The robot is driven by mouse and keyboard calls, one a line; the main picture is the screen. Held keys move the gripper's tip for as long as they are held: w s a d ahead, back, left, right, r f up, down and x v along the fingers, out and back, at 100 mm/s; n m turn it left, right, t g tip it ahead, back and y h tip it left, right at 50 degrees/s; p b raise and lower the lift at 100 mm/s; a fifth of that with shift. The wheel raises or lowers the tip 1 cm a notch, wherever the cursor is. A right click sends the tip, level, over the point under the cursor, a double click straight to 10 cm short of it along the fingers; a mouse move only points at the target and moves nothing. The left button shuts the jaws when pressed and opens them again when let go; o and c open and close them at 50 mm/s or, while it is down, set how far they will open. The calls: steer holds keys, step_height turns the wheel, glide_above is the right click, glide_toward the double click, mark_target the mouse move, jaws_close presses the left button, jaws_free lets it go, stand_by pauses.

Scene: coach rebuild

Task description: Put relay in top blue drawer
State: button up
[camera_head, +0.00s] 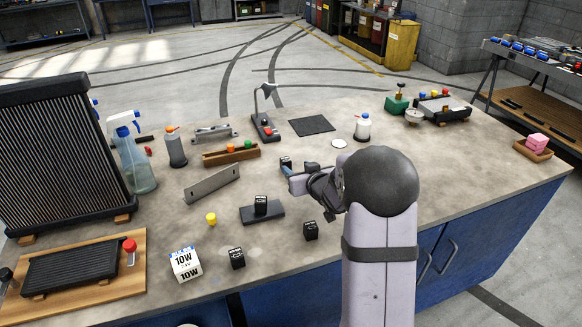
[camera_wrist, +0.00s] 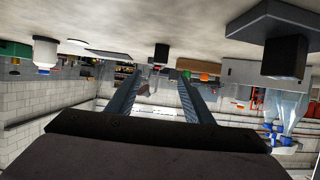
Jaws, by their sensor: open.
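Several small black blocks that look like relays are on the bench. One (camera_head: 286,163) stands just beyond my gripper (camera_head: 291,177); a black block (camera_wrist: 161,53) also shows ahead of the fingers in the wrist view. Another (camera_head: 261,205) sits on a dark plate (camera_head: 275,214). Two more, one block (camera_head: 311,231) and another (camera_head: 237,258), stand near the front edge. My gripper is open, low over the bench, with nothing seen between its fingers (camera_wrist: 158,90). The blue bench front (camera_head: 500,245) has vertical handles (camera_head: 451,251); my arm hides part of it, and I cannot pick out a top drawer.
A 10W carton (camera_head: 186,265) and yellow knob (camera_head: 211,219) lie front left. A metal bracket (camera_head: 212,185), wooden rack (camera_head: 231,155) and spray bottle (camera_head: 135,160) stand left. A white bottle (camera_head: 362,128) and black mat (camera_head: 312,125) are behind. The right bench top is mostly clear.

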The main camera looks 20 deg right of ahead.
mark_target(287, 163)
steer(key=shift+g, duration=0.4)
steer(key=p+x, duration=0.3)
steer(key=x, duration=0.2)
steer(key=shift+w+d+f, duration=0.15)
steer(key=shift+w+f, duration=0.1)
steer(key=shift+b+x, duration=0.35)
steer(key=shift+x, duration=0.5)
steer(key=shift+b+x, duration=0.35)
steer(key=shift+x, duration=2.45)
steer(key=shift+r, duration=0.1)
jaws_close()
steer(key=shift+r, duration=0.1)
step_height(287, 163, up, 10)
steer(key=shift+f+p, duration=0.1)
steer(key=shift+p, duration=1)
